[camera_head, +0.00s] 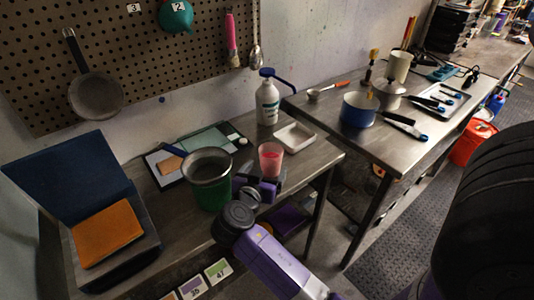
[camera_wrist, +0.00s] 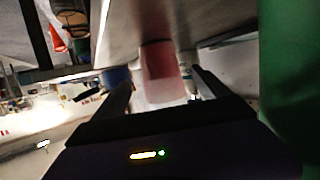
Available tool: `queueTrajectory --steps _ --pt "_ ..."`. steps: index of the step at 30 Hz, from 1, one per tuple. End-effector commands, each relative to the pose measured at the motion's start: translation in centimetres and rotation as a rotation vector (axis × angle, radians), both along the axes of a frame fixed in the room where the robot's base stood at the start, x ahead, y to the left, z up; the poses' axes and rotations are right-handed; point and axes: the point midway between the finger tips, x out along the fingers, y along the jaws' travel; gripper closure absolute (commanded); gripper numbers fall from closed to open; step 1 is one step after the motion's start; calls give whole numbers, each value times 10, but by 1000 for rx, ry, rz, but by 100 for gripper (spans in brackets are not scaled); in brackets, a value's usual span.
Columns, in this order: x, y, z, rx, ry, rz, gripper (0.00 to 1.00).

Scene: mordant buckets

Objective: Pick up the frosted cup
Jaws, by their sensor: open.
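The frosted cup (camera_head: 271,160) is a translucent cup that looks pink-red in its lower part, standing upright on the near metal table. My gripper (camera_head: 262,187) is close to the cup on its near side, low by the tabletop. In the wrist view the cup (camera_wrist: 161,72) shows upside down, between and beyond the two fingers of my gripper (camera_wrist: 160,85). The fingers are spread with a gap between them. I cannot tell exactly how far the fingertips reach along the cup's sides.
A white tray (camera_head: 295,137) and a white pump bottle (camera_head: 267,103) are behind the cup. A blue pot (camera_head: 359,112) stands on the other table.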

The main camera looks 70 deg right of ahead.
Motion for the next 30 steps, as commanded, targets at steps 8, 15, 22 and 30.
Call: queueTrajectory --steps 8,15,22,30 --pt "-4 -13 -1 -4 -8 -31 14" --pt "-3 -36 -5 -3 -9 -30 14" --pt "0 -68 -12 -3 -8 -30 14" --pt "1 -78 -18 -4 -9 -26 14"
